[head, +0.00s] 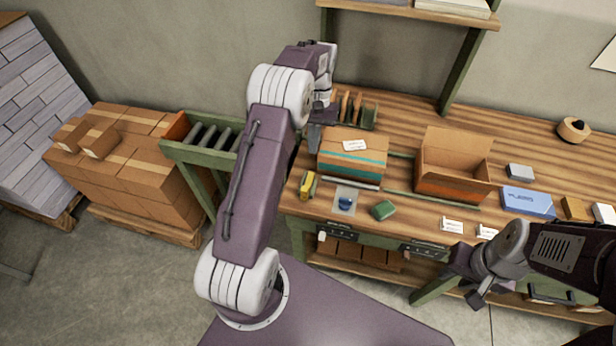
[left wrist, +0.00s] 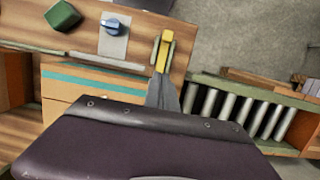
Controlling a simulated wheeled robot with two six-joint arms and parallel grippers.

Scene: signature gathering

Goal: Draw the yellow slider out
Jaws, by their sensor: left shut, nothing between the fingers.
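The yellow slider (head: 307,183) sits at the left front of the wooden workbench (head: 420,208), in a small greenish holder. It also shows in the left wrist view (left wrist: 163,50), upper middle. My left gripper (head: 314,140) points down over the bench's left part, behind the slider in the head view. In the left wrist view its grey fingers (left wrist: 165,84) are shut and empty, with tips close to the slider's near end; I cannot tell whether they touch. My right gripper (head: 480,292) hangs at the bench's front right, away from the slider; its finger opening is unclear.
A blue knob on a pale plate (head: 346,205) and a green block (head: 384,209) lie right of the slider. A taped carton (head: 352,160) stands behind them, an open carton (head: 452,170) further right. A roller conveyor (head: 200,152) adjoins the bench's left side.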

